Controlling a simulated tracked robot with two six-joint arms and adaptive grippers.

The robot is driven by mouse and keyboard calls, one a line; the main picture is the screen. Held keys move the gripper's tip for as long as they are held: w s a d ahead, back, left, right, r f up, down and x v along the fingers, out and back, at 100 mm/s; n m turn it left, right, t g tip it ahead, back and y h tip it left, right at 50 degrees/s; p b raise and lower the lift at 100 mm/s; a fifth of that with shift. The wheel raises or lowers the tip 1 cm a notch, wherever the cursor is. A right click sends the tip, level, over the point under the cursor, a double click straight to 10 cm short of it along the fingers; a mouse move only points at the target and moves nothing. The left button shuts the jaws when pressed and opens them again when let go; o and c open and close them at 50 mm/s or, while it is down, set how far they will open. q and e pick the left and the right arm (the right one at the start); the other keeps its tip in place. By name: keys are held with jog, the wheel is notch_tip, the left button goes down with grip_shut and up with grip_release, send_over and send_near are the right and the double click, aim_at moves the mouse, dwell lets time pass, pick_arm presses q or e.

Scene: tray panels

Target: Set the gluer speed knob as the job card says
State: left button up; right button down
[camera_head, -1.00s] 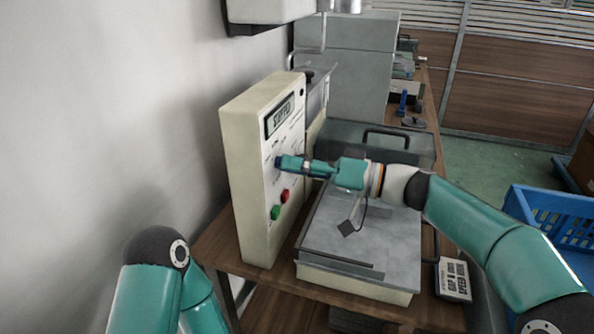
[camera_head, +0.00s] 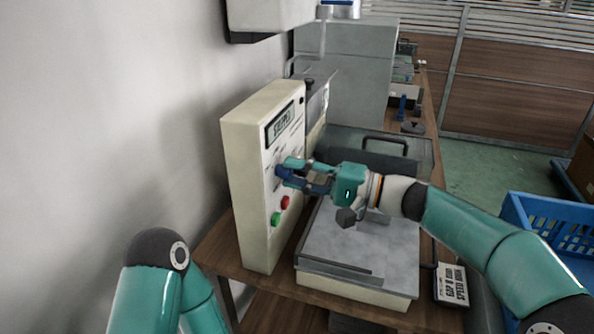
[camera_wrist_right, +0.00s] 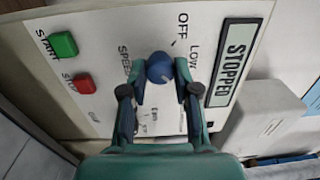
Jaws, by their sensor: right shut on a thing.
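The cream gluer panel (camera_head: 243,185) stands upright against the wall. Its display (camera_wrist_right: 236,62) reads STOPPED in the right wrist view. The blue speed knob (camera_wrist_right: 160,67) is between the fingertips of my right gripper (camera_head: 284,171), which is shut on it. Printed words OFF, LOW and SPEED show around the knob; other marks are partly hidden by the fingers. I cannot tell surely where the knob points. The job card (camera_head: 452,284) lies at the right front of the bench; it has lines on gap and speed, too small to read surely. My left gripper is out of view.
A green START button (camera_wrist_right: 63,44) and a red STOP button (camera_wrist_right: 85,83) sit beside the knob on the panel. A grey flat-topped machine bed (camera_head: 358,245) lies under my right arm. A blue crate (camera_head: 560,225) is at the right.

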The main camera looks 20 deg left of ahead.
jog(key=shift+w+d+m, duration=0.1)
jog(key=shift+w+m, duration=0.1)
jog(key=shift+m, duration=0.4)
jog(key=c, duration=0.9)
grip_release()
jog(key=shift+f, duration=0.1)
jog(key=shift+o, duration=0.3)
jog(key=d, duration=1.2)
jog(key=shift+s+f, duration=0.25)
jog(key=shift+s, duration=0.05)
